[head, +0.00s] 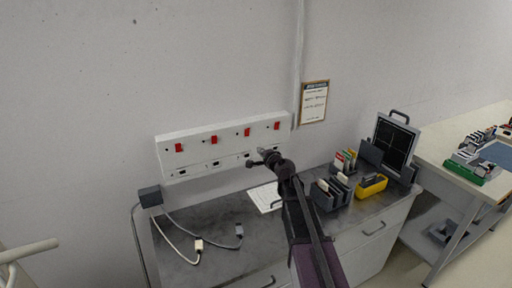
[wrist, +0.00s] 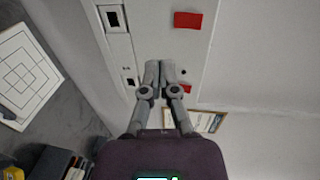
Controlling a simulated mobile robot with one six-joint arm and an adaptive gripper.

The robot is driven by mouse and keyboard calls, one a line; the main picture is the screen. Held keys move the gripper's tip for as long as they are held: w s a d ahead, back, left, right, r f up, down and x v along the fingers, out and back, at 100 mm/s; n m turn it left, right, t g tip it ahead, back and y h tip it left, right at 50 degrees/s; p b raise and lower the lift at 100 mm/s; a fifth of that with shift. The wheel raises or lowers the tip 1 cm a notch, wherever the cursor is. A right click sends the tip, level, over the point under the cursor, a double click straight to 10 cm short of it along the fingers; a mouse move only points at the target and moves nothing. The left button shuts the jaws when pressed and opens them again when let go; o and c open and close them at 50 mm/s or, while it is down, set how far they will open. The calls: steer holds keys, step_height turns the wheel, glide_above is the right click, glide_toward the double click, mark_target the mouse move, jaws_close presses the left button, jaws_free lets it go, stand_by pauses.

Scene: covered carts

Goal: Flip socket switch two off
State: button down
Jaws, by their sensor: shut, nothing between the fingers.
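A white socket panel (head: 196,160) is on the wall above the bench, with several red switches in a row. Counted from the left, the second switch (head: 214,140) is left of my gripper; no numbers are readable. My gripper (head: 262,153) is shut and empty, in front of the panel's right part, below and between the third switch (head: 247,132) and the rightmost switch (head: 277,126). In the wrist view my shut fingertips (wrist: 159,66) lie over the panel (wrist: 155,35), with one red switch (wrist: 187,20) clear and another (wrist: 187,89) partly hidden by them. Contact cannot be told.
The grey bench top (head: 218,218) holds cables with plugs (head: 199,244), a white sheet (head: 262,198), dark organisers (head: 331,193), a yellow box (head: 371,186) and an upright dark case (head: 394,143). A framed notice (head: 314,102) hangs right of the panel. The wall above is bare.

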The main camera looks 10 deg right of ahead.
steer(key=s, duration=0.2)
steer(key=shift+s+d+f, duration=0.25)
steer(key=shift+s+d, duration=0.05)
steer(key=shift+d, duration=0.1)
steer(key=s+a+f+n+g+y, duration=0.1)
steer(key=s+a+f+n+g, duration=0.35)
steer(key=s, duration=0.25)
steer(key=s+a+f+n+g, duration=0.4)
steer(key=s+f+n, duration=0.1)
steer(key=s+f, duration=0.15)
steer(key=s+d+f+n+g+h, duration=0.2)
steer(key=s+g, duration=0.1)
steer(key=s, duration=0.6)
steer(key=s+d+f+n+g+h+b, duration=0.1)
steer(key=s+d+f+n+g+h, duration=0.2)
steer(key=s, duration=0.6)
steer(key=shift+s+f+g, duration=0.2)
steer(key=shift+s+g, duration=0.2)
steer(key=shift+g, duration=0.15)
